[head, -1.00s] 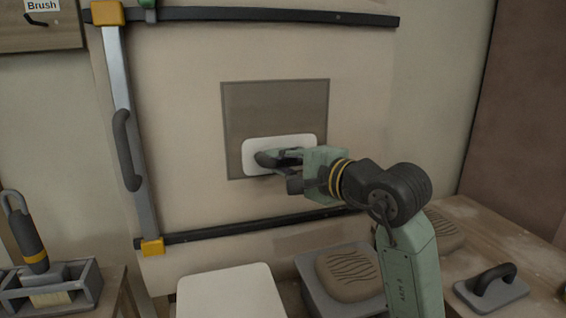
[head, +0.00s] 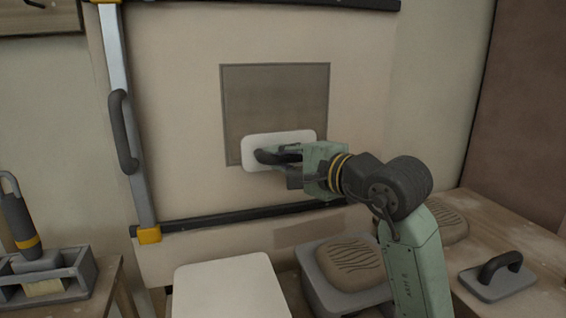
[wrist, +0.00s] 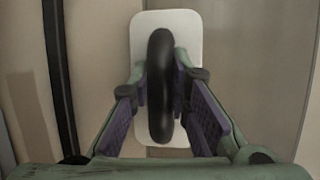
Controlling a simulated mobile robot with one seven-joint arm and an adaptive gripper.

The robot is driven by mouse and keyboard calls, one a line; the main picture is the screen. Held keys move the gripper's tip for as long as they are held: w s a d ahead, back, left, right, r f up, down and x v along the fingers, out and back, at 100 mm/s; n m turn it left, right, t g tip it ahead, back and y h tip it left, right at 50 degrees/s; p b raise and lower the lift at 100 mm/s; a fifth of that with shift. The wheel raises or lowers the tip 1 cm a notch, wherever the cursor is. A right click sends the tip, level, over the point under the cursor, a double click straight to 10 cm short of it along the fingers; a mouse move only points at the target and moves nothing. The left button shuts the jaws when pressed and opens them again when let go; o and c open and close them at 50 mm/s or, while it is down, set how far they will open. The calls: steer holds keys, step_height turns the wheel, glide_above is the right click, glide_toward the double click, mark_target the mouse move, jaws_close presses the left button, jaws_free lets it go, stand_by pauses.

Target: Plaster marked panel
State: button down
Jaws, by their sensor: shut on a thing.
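The marked panel (head: 275,98) is a grey-brown square with a darker outline on the pale wall board. My gripper (wrist: 161,98) is shut on the dark handle (wrist: 160,55) of a white rectangular float (head: 298,137). The float lies across the panel's lower part and reaches slightly below its bottom edge. It looks flat against the wall, but I cannot tell whether it touches. In the wrist view the white plate (wrist: 188,30) stands upright behind the handle. The panel above the float is evenly grey-brown. The area behind the float is hidden.
A sliding rail (head: 130,180) with a dark handle stands left of the panel. A dark lower bar (head: 230,220) runs below it. A white board (head: 230,290), a tub (head: 320,285) with a lump and a second float (head: 495,280) sit below.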

steer(key=shift+r+p, duration=2.9)
steer(key=shift+r, duration=3.05)
steer(key=shift+w+r+p, duration=0.1)
steer(key=shift+r+p, duration=1.2)
steer(key=shift+r, duration=0.95)
step_height(320, 180, down, 10)
steer(key=b, duration=0.9)
steer(key=shift+b, duration=0.3)
step_height(320, 180, down, 8)
steer(key=b, duration=0.7)
steer(key=shift+f+b, duration=0.25)
steer(key=shift+b, duration=0.15)
steer(key=shift+r, duration=0.1)
steer(key=s+d+b, duration=0.2)
steer(key=s, duration=0.6)
steer(key=shift+s+d, duration=0.35)
steer(key=shift+d, duration=0.05)
